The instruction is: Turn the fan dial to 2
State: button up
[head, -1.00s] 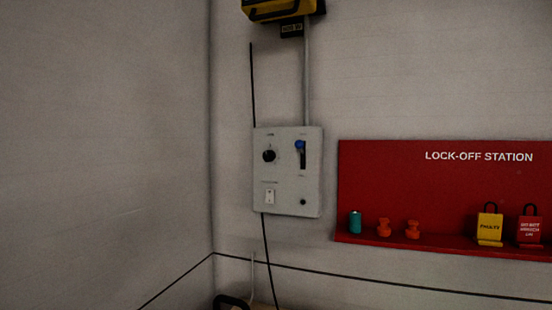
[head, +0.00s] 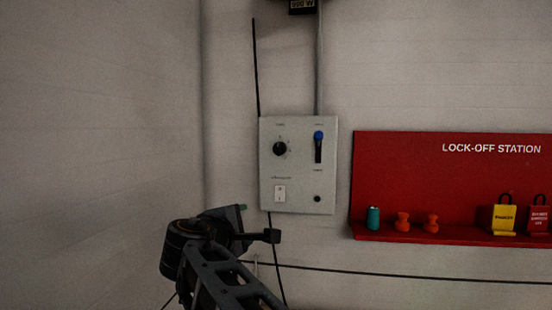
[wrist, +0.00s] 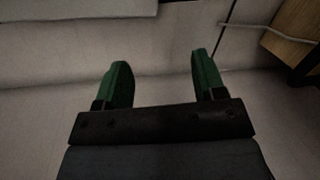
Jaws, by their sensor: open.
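A pale grey control panel (head: 298,190) hangs on the wall in the head view. Its round black dial (head: 280,149) sits at the upper left; the markings around it are too small to read. My gripper (head: 258,222) is in front of the wall, below and left of the dial and apart from it. In the wrist view my gripper (wrist: 160,82) is open, with two green fingers spread and nothing between them. The dial does not show in the wrist view.
The panel also has a blue-topped lever (head: 318,146), a white rocker switch (head: 280,193) and a small black knob (head: 317,199). A red lock-off station (head: 400,165) with a shelf of tags and small items is on the right. A brown block (wrist: 295,30) shows in the wrist view.

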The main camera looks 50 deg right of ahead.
aim_at(277, 151)
jog(key=s+d+r+n+h, duration=0.1)
jog(key=d+r+h, duration=0.15)
jog(key=r, duration=0.35)
jog(key=d+r+n+h, duration=0.1)
jog(key=r+h, duration=0.2)
jog(key=r, duration=0.3)
jog(key=shift+g, duration=0.3)
jog(key=p+x, duration=0.4)
jog(key=x, duration=0.7)
jog(key=shift+a+r+p, duration=0.15)
jog(key=shift+p, duration=0.2)
jog(key=shift+y+x, duration=0.25)
jog(key=shift+x, duration=0.6)
jog(key=shift+w, duration=0.1)
jog(key=c, duration=0.9)
